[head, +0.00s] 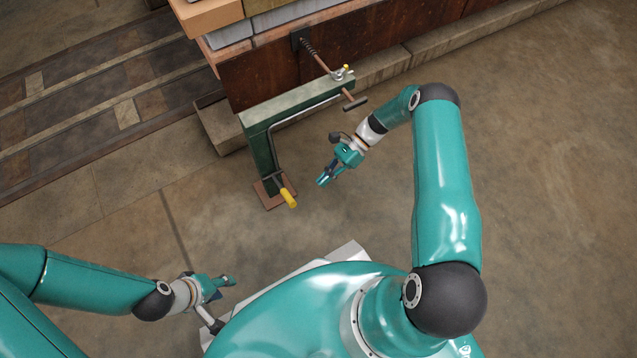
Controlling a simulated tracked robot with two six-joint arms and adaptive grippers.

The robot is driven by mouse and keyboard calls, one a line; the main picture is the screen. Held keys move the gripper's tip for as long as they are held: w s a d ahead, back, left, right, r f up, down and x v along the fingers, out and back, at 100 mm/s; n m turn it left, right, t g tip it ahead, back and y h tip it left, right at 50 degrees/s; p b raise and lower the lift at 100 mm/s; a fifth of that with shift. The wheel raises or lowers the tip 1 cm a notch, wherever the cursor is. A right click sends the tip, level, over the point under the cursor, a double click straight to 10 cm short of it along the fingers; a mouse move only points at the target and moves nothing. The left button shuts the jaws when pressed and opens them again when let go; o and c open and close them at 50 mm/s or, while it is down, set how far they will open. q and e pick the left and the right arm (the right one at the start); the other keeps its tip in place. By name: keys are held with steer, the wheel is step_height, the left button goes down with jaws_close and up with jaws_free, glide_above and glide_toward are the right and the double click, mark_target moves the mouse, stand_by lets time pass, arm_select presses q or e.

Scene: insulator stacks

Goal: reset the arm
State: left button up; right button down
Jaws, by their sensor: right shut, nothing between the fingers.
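My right gripper (325,179) hangs over the bare floor at the centre of the head view, shut and empty. It is just right of the green stand and apart from it. My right arm (447,170) reaches up from the lower right and bends back at its elbow toward the gripper. My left gripper (229,283) is at the lower left, beside my own body, with nothing seen near its fingers. Its fingers are small, and whether they are open cannot be told.
A green stand (262,150) carries a bent metal rod and a yellow-handled crank (288,197) near my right gripper. A rod with a brown handle (354,103) reaches out from the rusty wall (265,80). Stone curbs edge the wall. Floor at right is clear.

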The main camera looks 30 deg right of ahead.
stand_by(0.5)
steer(key=s+a+f+n+h, duration=0.2)
steer(key=s+a+n+h, duration=0.4)
steer(key=s+a+n, duration=0.15)
steer(key=s+a+r+n+t+h+p, duration=0.2)
steer(key=s+a+r+n, duration=0.4)
steer(key=r+n, duration=0.3)
step_height(320, 180, up, 36)
steer(key=p, duration=3.6)
steer(key=shift+d+f+n+p, duration=0.25)
steer(key=shift+d+n+p, duration=0.1)
steer(key=shift+n, duration=0.1)
steer(key=shift+s+a, duration=0.1)
